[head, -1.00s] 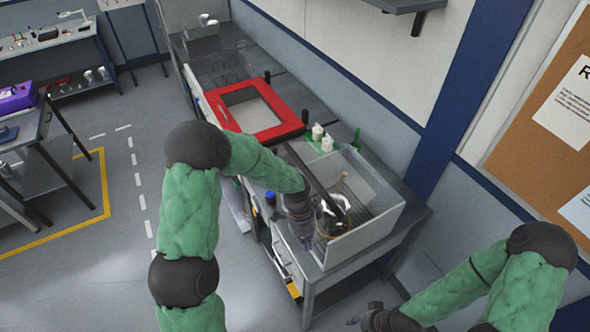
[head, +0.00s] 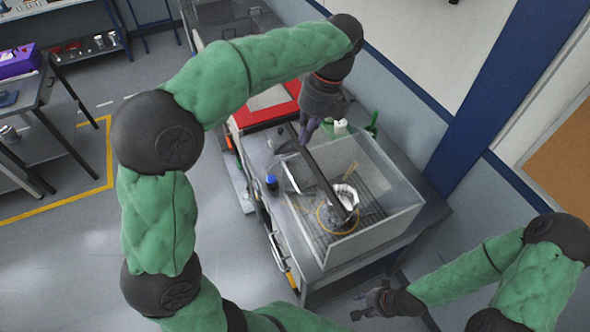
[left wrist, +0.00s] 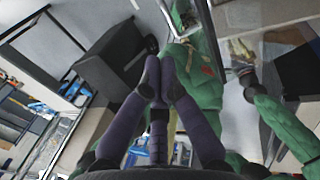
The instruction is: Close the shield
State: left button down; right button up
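A clear-walled enclosure (head: 395,165) stands on the grey bench, and I take its see-through panels for the shield. A dark bar (head: 325,176) slants across it from the back left, above a grated floor. My left gripper (head: 306,133) is just above the bar's upper end; I cannot tell whether they touch. In the left wrist view its purple fingers (left wrist: 160,75) have their tips close together, with nothing seen between them. My right gripper (head: 374,302) is open and empty, off the bench's front right corner.
A red-framed panel (head: 262,116) lies behind, partly hidden by my left arm. White bottles (head: 340,127), a green item (head: 372,121) and a blue-capped item (head: 271,182) stand by the enclosure. A wall with a blue post is behind.

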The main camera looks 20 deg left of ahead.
aim_at(293, 178)
pick_arm(q)
jog(key=x, duration=1.2)
jog(key=shift+w+f, duration=0.2)
jog(key=shift+f, duration=0.1)
jog(key=shift+s+a+f, duration=0.15)
jog(key=shift+f, duration=0.25)
